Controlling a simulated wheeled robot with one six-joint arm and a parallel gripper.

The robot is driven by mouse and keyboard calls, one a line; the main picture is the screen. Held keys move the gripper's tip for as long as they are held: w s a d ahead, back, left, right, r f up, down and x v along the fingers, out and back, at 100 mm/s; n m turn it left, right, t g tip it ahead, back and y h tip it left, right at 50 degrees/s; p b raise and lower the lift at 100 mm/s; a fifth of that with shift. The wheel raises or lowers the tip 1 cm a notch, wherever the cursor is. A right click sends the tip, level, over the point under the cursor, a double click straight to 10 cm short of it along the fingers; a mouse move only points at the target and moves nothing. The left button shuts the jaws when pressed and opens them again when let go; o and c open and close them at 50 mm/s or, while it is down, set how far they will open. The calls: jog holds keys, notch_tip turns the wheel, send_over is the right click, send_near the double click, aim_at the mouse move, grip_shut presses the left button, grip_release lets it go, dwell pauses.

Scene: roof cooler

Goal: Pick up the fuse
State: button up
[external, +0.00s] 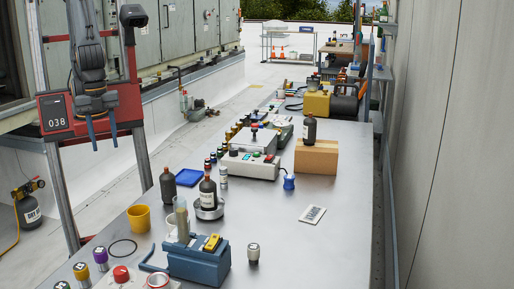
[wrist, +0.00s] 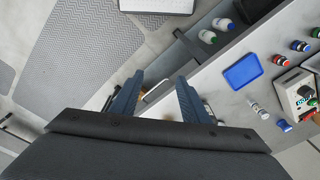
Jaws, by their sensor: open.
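My gripper (external: 103,138) hangs at the upper left in the external view, above the floor beside the bench and well away from the bench objects. Its two blue fingers are apart with nothing between them. In the wrist view my gripper (wrist: 156,84) points down over the bench edge. I cannot tell for certain which object is the fuse. A small pale upright cylinder (external: 223,177), possibly the fuse, stands on the bench by the control box; a similar pale cylinder (wrist: 258,110) shows right of my fingers in the wrist view. Another small grey cylinder (external: 253,253) stands nearer the front.
The long metal bench (external: 335,245) has free room at its right front. A blue tray (external: 189,177), a dark bottle (external: 208,191), a control box (external: 248,164), a cardboard box (external: 316,157), a yellow cup (external: 139,218) and a blue toolbox (external: 198,262) stand on it.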

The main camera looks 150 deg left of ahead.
jog(key=w+a+m+y+p, duration=0.1)
jog(key=w+a+m, duration=0.6)
jog(key=a, duration=0.2)
jog(key=m+y+p, duration=0.3)
jog(key=m, duration=1.1)
send_near(221, 168)
jog(key=shift+t, duration=0.3)
jog(key=shift+s+p+x, duration=0.1)
jog(key=shift+p+x, duration=0.1)
jog(key=shift+x, duration=2.8)
jog(key=shift+s+p+x, duration=0.15)
jog(key=shift+x, duration=2.85)
jog(key=shift+c, duration=0.5)
grip_shut()
